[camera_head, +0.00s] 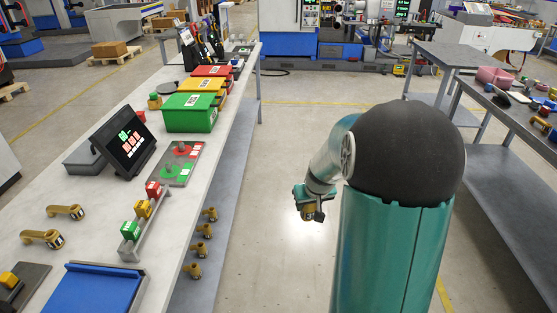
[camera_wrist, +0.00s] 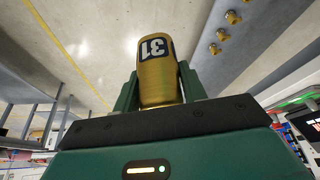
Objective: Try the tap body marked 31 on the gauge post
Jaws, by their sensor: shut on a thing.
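My gripper (camera_head: 312,207) hangs over the floor, to the right of the long bench, at the end of my teal and white arm. In the wrist view my gripper (camera_wrist: 157,92) is shut on a brass tap body (camera_wrist: 158,80) with a label reading 31. It also shows small below my gripper in the head view (camera_head: 308,212). I cannot tell for certain which post is the gauge post.
The bench (camera_head: 95,180) holds two brass tap bodies (camera_head: 66,211), a tablet (camera_head: 125,142), a stand with red, yellow and green blocks (camera_head: 143,209), a blue tray (camera_head: 95,290), and green (camera_head: 190,112), yellow and red bins. Several brass pieces (camera_head: 204,231) lie on the lower shelf.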

